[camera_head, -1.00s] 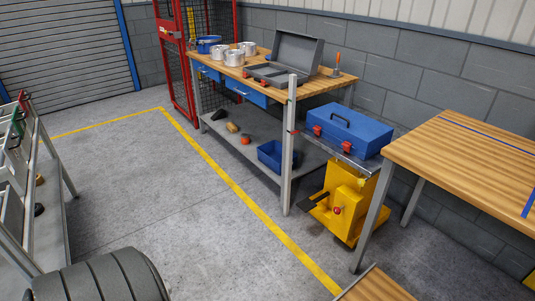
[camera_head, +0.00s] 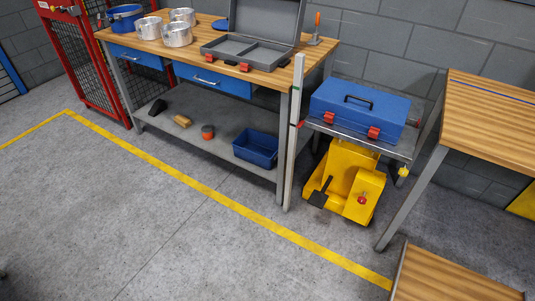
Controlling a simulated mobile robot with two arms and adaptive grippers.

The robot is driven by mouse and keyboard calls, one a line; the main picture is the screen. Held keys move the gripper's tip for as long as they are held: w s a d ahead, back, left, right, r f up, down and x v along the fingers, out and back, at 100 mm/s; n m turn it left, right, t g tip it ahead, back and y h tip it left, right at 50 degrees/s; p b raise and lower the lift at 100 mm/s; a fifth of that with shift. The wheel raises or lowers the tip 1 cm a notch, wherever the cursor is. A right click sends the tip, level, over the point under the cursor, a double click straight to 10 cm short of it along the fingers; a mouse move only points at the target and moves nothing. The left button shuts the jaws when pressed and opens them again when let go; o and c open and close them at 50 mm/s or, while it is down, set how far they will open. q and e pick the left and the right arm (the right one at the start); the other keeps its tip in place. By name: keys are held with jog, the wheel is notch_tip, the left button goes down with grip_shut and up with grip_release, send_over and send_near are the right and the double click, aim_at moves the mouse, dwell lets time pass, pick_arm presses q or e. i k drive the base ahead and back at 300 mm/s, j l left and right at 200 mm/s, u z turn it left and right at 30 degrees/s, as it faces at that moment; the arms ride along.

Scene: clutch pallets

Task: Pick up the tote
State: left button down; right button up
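A small open blue tote (camera_head: 256,148) sits on the grey lower shelf (camera_head: 205,126) of the workbench, near its right end. It looks empty and upright, with nothing touching it. A larger closed blue case (camera_head: 358,106) with a black handle and red latches lies on a metal cart top to the right. A blue tub (camera_head: 124,18) stands on the workbench at the upper left. Neither of my grippers shows in the head view.
The wooden workbench (camera_head: 200,45) carries metal pots (camera_head: 177,33) and an open grey case (camera_head: 240,55). A light upright post (camera_head: 292,135) stands right of the tote. A yellow lift cart (camera_head: 348,180) and wooden tables (camera_head: 490,120) are at right. The grey floor (camera_head: 150,220) in front is clear.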

aim_at(253, 146)
jog(key=i+j+u, duration=0.1)
jog(key=j, duration=0.25)
jog(key=z, duration=0.25)
jog(key=i+j+z, duration=0.25)
jog(key=i+z, duration=0.2)
jog(key=i+j+z, duration=0.3)
jog(key=z, duration=0.2)
